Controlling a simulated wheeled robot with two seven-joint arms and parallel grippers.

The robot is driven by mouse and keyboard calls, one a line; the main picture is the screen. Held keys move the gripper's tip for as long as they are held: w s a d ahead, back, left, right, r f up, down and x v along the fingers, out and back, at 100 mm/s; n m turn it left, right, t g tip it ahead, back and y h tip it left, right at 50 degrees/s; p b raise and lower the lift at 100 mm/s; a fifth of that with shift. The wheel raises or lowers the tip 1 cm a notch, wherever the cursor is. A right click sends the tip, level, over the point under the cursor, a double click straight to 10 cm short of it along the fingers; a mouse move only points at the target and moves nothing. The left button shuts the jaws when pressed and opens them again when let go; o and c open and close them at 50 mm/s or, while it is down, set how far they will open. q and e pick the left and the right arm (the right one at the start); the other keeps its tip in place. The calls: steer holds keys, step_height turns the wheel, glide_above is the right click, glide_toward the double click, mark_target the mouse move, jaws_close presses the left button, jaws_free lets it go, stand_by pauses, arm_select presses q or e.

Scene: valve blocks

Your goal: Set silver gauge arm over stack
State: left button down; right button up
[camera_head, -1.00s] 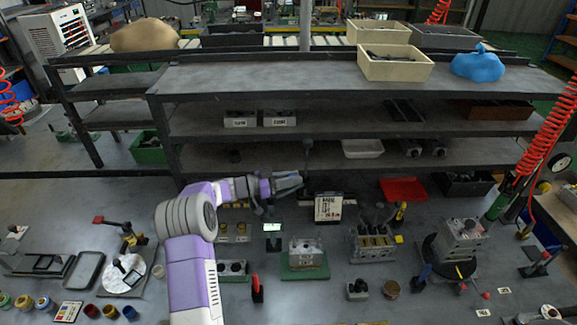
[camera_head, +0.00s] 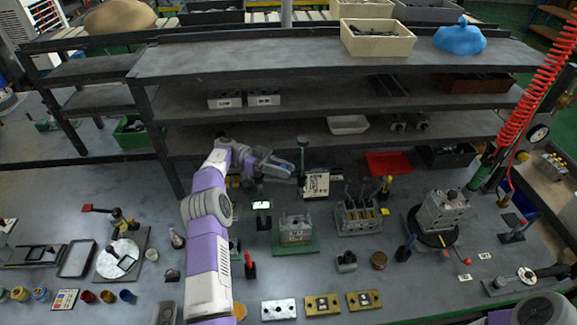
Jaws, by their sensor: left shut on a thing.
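My left gripper (camera_head: 284,169) reaches in from the left, behind the middle of the work table. It is shut on what looks like the silver gauge arm, beside a slim dark-topped post (camera_head: 303,155). The fingers and the held part blend together, so its outline is unclear. A grey block stack (camera_head: 443,210) stands on a round black base at the right, well apart from the gripper. Another grey valve block (camera_head: 296,229) sits on a green plate in front of the gripper. My right gripper is out of view.
A block with upright levers (camera_head: 357,217) stands between the gripper and the stack. A shelf rack (camera_head: 330,62) rises behind. Silver (camera_head: 279,309) and brass plates lie at the front. A red tray (camera_head: 388,163) lies at the back.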

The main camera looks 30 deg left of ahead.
arm_select(q)
steer(key=shift+s+d+g, duration=0.1)
steer(key=shift+s+g, duration=0.05)
steer(key=shift+g, duration=0.15)
steer(key=c, duration=1)
jaws_free()
steer(key=shift+o, duration=0.2)
step_height(320, 180, up, 10)
steer(key=shift+r+p, duration=0.1)
steer(key=shift+p, duration=0.65)
steer(key=shift+o, duration=0.2)
